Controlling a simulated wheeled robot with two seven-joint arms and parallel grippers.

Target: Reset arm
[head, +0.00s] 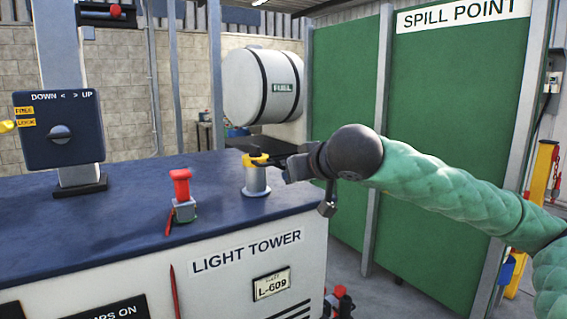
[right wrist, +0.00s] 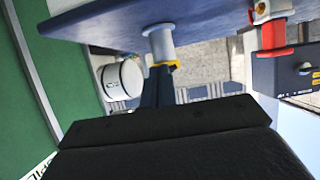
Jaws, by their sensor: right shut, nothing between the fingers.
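My right arm, in a green quilted sleeve, reaches in from the right in the head view. Its dark right gripper (head: 275,161) is shut and empty, with its tips beside the yellow-topped silver post (head: 256,180) on the light tower cabinet (head: 215,165). I cannot tell whether the tips touch the yellow cap. In the right wrist view, which looks upside down, the dark fingers (right wrist: 157,88) point toward the post (right wrist: 161,45) and partly overlap its yellow part. My left gripper is not in view.
A red-topped fixture (head: 182,190) stands left of the post. A mast with a dark blue control box (head: 58,130) rises at the left. A white fuel tank (head: 262,87) is behind. Green spill point panels (head: 450,110) stand behind my right arm.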

